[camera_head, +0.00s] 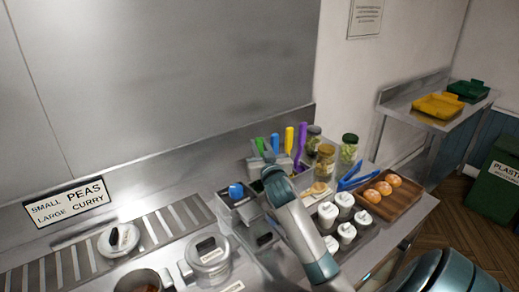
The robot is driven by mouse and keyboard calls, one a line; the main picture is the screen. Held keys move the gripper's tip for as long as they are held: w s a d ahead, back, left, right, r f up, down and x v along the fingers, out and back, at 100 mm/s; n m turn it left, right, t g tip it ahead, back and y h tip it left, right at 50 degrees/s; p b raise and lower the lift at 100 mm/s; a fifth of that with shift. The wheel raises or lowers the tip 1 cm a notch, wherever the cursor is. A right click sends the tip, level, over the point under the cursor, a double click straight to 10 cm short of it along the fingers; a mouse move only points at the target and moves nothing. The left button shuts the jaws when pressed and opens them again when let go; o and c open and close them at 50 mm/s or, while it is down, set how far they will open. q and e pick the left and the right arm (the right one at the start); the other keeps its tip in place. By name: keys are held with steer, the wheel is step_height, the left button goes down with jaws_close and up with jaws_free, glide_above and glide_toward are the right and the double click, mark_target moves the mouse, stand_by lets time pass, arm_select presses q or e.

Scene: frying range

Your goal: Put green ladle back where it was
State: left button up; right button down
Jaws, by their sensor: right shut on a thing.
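My right gripper (270,162) is over the rear of this holder, shut, right at the green handle. The gripper and wrist hide the lower part of the ladle, so I cannot tell whether its head is inside a compartment. Blue (275,142), yellow (289,139) and purple (300,143) handles stand upright just right of the green one. My left gripper is not in view.
Jars (325,160), white-lidded bottles (346,232), blue tongs (352,177) and a wooden board of buns (403,198) crowd the right. The steel wall is close behind.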

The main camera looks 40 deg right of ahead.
steer(key=shift+f, duration=0.1)
steer(key=c, duration=1.5)
jaws_free()
steer(key=shift+c, duration=0.2)
steer(key=shift+s+a, duration=0.1)
steer(key=shift+s+a, duration=0.15)
steer(key=shift+s, duration=0.1)
steer(key=b+v, duration=0.3)
steer(key=v, duration=0.8)
